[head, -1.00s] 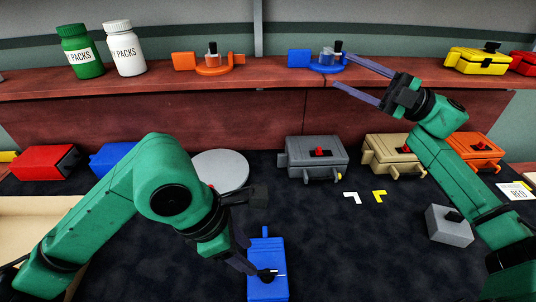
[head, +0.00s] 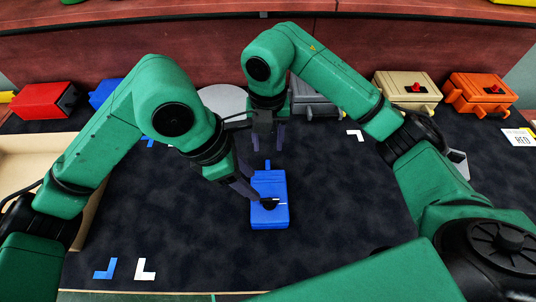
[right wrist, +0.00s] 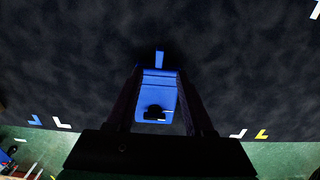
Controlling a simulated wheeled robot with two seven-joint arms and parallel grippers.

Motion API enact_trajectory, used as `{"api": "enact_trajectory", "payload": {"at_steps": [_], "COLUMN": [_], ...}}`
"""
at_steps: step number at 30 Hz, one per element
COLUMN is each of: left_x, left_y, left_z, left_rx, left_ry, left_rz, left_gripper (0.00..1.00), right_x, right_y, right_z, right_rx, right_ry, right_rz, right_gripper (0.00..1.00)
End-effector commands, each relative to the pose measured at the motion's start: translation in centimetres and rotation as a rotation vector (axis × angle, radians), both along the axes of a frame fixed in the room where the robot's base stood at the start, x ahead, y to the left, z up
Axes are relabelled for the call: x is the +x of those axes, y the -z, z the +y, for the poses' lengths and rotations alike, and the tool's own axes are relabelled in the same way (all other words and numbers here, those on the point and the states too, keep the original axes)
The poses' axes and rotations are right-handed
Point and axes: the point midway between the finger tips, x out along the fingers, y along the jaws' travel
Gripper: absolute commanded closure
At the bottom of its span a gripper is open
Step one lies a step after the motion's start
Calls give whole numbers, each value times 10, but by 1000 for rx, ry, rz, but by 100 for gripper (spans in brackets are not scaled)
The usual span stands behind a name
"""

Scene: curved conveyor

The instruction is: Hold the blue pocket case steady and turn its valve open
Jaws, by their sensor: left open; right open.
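The blue pocket case (head: 270,184) lies on the dark mat, with a short blue tab at its far end. Its black valve (head: 268,204), with a white mark beside it, is on the near part of the top. My left gripper (head: 256,187) is open at the case's left side, its fingertips by the left edge; I cannot tell if they touch. My right gripper (head: 267,148) is open and empty, pointing down above the far end of the case. In the right wrist view the case (right wrist: 158,88) and valve (right wrist: 155,112) show between the right fingers.
A red case (head: 42,101), another blue case (head: 103,94), a grey case (head: 318,101), a tan case (head: 407,92) and an orange case (head: 480,95) line the back. A round grey plate (head: 222,98) is partly hidden. A wooden tray (head: 35,143) stands left.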

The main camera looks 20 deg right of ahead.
Motion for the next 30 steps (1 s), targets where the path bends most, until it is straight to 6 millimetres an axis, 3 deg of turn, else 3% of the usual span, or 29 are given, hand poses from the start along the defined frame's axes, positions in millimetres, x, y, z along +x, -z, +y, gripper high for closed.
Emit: {"api": "enact_trajectory", "payload": {"at_steps": [6, 12, 16, 23, 24, 27, 28, 30], "left_x": [0, 0, 0, 0, 0, 0, 0, 0], "left_y": [0, 0, 0, 0, 0, 0, 0, 0], "left_z": [0, 0, 0, 0, 0, 0, 0, 0], "left_rx": [0, 0, 0, 0, 0, 0, 0, 0], "left_ry": [0, 0, 0, 0, 0, 0, 0, 0], "left_rz": [0, 0, 0, 0, 0, 0, 0, 0], "left_gripper": [50, 50, 50, 50, 50, 50, 50, 50], "right_x": [-2, -1, 0, 0, 0, 0, 0, 0], "right_y": [55, 96, 107, 109, 109, 109, 109, 109], "right_z": [0, 0, 0, 0, 0, 0, 0, 0], "right_rx": [1, 3, 3, 3, 3, 3, 3, 3], "right_ry": [0, 1, 0, -1, -1, -1, -1, -1], "right_rz": [6, 3, 1, 1, 1, 1, 1, 1], "right_gripper": [48, 48, 48, 48, 55, 93, 100, 100]}}
